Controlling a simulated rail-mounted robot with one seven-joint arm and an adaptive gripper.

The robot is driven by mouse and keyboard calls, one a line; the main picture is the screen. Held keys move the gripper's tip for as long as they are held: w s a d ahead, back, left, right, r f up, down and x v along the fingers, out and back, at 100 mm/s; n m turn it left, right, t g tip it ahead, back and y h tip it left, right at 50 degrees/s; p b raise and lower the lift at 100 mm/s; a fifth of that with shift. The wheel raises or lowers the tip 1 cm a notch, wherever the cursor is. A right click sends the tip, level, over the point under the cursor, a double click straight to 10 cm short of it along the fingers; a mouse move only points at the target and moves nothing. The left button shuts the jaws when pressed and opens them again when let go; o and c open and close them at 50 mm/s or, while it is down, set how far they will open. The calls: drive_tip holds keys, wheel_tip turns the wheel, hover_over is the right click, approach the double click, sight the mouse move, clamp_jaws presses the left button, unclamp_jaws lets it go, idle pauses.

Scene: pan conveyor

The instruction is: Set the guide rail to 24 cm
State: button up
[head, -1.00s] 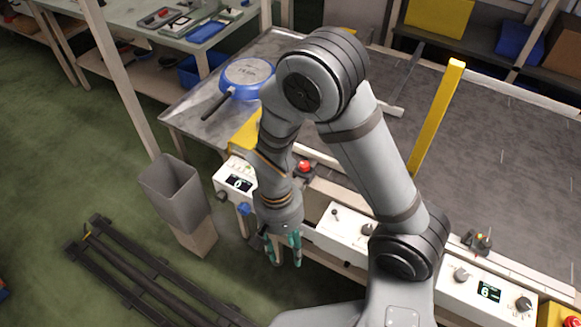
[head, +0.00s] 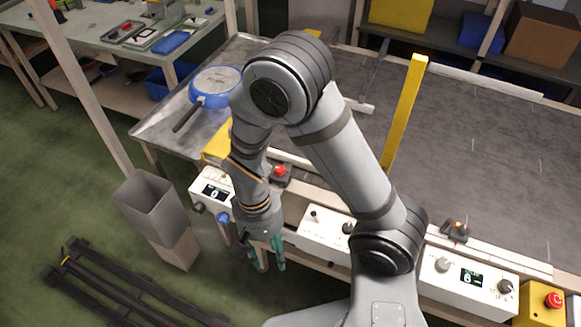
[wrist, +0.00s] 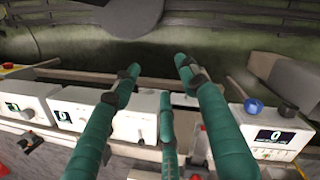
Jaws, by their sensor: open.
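My gripper (head: 265,255), with teal fingers, hangs open and empty in front of the bench's near edge, right of the left control box (head: 213,190). In the wrist view its spread fingers (wrist: 160,80) touch nothing. This box has a display (wrist: 277,137) that seems to read 0, a blue knob (wrist: 253,106) and a black knob (wrist: 288,110). The blue knob (head: 223,219) is below the box's front in the head view. Pale rails (head: 480,80) run along the conveyor (head: 470,160); I cannot tell which one is the guide rail or its setting.
A middle box (head: 325,228) and a right box (head: 465,275) with a lit display line the near edge. A red button (head: 280,172) stands between boxes. A blue pan (head: 215,85) sits at the far left. A grey bin (head: 150,205) stands on the floor.

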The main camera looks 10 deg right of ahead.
drive_tip(key=shift+c, duration=0.4)
drive_tip(key=w+d+r+m+p, duration=0.1)
drive_tip(key=d+r+p, duration=0.1)
drive_tip(key=w+d+r+m+p, duration=0.1)
drive_tip(key=w+d+p, duration=0.1)
drive_tip(key=shift+w+d+r+m, duration=0.2)
drive_tip(key=shift+w+r+m, duration=0.05)
drive_tip(key=shift+r+m, duration=0.15)
drive_tip(key=shift+c, duration=1.1)
drive_tip(key=w+d+r+p, duration=0.1)
drive_tip(key=w+d+r, duration=0.1)
drive_tip(key=w+d, duration=0.3)
drive_tip(key=w+d+r+t+p, duration=0.1)
drive_tip(key=w+d, duration=0.4)
drive_tip(key=w, duration=0.5)
drive_tip(key=w+d+r+t+p, duration=0.1)
drive_tip(key=w+d+r, duration=0.3)
drive_tip(key=w, duration=0.4)
drive_tip(key=shift+w+d+y, duration=0.35)
drive_tip(key=shift+d+y, duration=0.05)
drive_tip(key=shift+d, duration=0.45)
drive_tip(key=shift+s+a, duration=0.1)
drive_tip(key=shift+s, duration=0.25)
drive_tip(key=shift+f+n, duration=0.1)
drive_tip(key=shift+n, duration=0.2)
wheel_tip(320, 180, down, 10)
drive_tip(key=p, duration=0.3)
drive_tip(key=shift+c, duration=0.5)
